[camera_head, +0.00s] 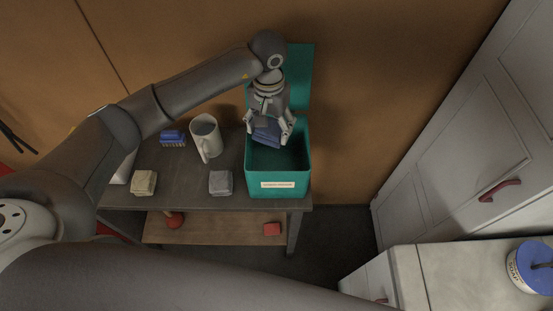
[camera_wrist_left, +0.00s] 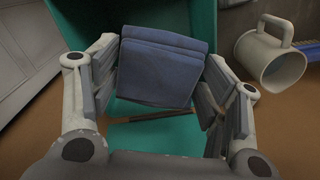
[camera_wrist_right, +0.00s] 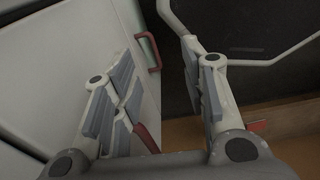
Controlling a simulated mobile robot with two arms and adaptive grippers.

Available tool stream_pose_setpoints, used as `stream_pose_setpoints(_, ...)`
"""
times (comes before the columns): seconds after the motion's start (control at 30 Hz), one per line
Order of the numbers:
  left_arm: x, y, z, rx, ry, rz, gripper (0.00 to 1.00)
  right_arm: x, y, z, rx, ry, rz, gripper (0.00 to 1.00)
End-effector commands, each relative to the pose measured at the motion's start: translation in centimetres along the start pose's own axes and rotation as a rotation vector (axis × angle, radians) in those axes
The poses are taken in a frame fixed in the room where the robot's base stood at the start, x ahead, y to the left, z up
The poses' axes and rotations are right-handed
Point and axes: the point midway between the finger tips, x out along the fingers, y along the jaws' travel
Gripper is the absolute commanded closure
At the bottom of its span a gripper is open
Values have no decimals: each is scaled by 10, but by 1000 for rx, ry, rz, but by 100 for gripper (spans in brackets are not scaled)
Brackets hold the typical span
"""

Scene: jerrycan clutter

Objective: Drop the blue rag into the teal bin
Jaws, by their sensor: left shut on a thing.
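The folded blue rag (camera_head: 266,130) is held between the fingers of my left gripper (camera_head: 268,136), over the open mouth of the teal bin (camera_head: 278,186). In the left wrist view the rag (camera_wrist_left: 162,68) sits between both fingers, with the teal bin's wall (camera_wrist_left: 66,14) behind it. The bin has its lid raised at the back and a white label on its front. How far the rag hangs below the rim is hard to tell. My right gripper (camera_wrist_right: 158,62) is open and empty in the right wrist view, away from the bin.
Left of the bin on the dark table (camera_head: 180,190) are a pale mug (camera_head: 207,137), a blue brush (camera_head: 173,138), a grey block (camera_head: 220,182) and a beige block (camera_head: 144,182). A red item (camera_head: 272,229) lies on the lower shelf. A white counter (camera_head: 450,270) stands at right.

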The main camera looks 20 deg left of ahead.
Motion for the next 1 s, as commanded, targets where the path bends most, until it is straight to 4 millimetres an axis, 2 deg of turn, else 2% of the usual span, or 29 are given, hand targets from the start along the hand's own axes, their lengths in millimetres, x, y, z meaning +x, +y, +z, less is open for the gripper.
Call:
stream_pose_setpoints(0.03, 8, 0, 0, 0, -1, 2, 64, 3, 0, 0, 0, 0, 0, 60)
stream_pose_setpoints(0.23, 25, 0, 0, 0, 0, 1, 64, 7, -2, 0, 1, 1, -2, 60)
stream_pose_setpoints(0.63, 30, 0, 0, 0, 2, 0, 64, 7, -2, 0, 1, 1, -2, 60)
stream_pose_setpoints(0.67, 30, 0, 0, 0, 2, 0, 27, 7, -2, 0, 1, 1, -3, 60)
stream_pose_setpoints(0.83, 30, 0, 0, 0, 2, 0, 6, 7, -2, 0, 1, 1, -2, 60)
stream_pose_setpoints(1.0, 30, 0, 0, 0, 2, 0, 6, 7, -2, 0, 1, 1, -2, 60)
